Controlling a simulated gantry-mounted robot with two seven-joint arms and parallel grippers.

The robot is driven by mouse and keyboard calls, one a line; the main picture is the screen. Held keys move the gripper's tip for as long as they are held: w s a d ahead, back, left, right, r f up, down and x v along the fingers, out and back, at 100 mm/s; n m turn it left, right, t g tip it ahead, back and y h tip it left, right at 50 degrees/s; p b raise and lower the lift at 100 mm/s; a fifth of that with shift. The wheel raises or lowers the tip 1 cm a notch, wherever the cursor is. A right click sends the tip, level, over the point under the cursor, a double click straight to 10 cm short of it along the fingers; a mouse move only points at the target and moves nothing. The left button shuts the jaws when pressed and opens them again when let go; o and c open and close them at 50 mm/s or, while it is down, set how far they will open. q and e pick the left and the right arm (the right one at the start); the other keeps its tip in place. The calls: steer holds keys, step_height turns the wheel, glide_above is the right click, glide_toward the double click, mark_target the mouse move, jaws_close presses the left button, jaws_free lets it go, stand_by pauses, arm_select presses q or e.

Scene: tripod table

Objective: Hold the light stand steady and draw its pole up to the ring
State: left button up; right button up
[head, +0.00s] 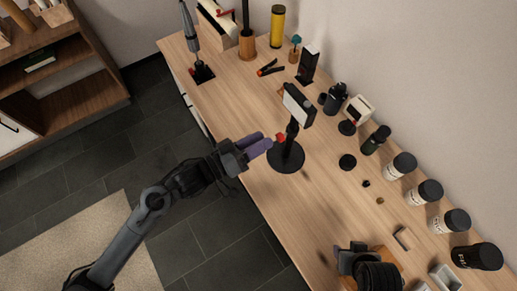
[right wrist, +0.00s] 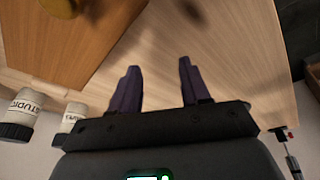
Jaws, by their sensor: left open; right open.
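The light stand has a round black base (head: 286,158) on the table, a short dark upright pole, and a white-faced light panel (head: 298,104) on top. A small red part (head: 280,137) shows low on the pole's left side. My left gripper (head: 266,142) is open, with its purple fingers just left of the pole and pointing at it; I cannot tell whether they touch it. My right gripper is open and empty in the right wrist view (right wrist: 158,78), above bare wood. In the head view, my right arm's dark end shows at the bottom. I cannot make out a ring mark.
The wooden table (head: 235,105) carries several lidded jars (head: 425,192) along the right wall. A black clamp (head: 270,69) and a phone-like black block (head: 308,63) stand behind the light stand. A brown board (right wrist: 85,35) lies near my right gripper. Wood in front of the base is clear.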

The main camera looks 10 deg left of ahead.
steer(key=shift+o, duration=0.7)
steer(key=shift+d+f, duration=0.1)
steer(key=shift+f, duration=0.3)
steer(key=w+a+r+n+t+y, duration=0.1)
steer(key=w+a+t, duration=0.1)
steer(key=w+a, duration=0.35)
steer(key=w+a+r+t+y, duration=0.1)
steer(key=w+a+t+y, duration=0.15)
steer(key=w+a, duration=0.35)
steer(key=n+t+y, duration=0.1)
steer(key=t, duration=0.4)
glide_toward(290, 142)
steer(key=w+f, duration=0.1)
steer(key=w, duration=0.2)
steer(key=shift+g, duration=0.25)
steer(key=x, duration=1)
steer(key=shift+s+a+f, duration=0.1)
steer(key=shift+a+f, duration=0.1)
steer(key=shift+a, duration=0.1)
steer(key=shift+c, duration=0.5)
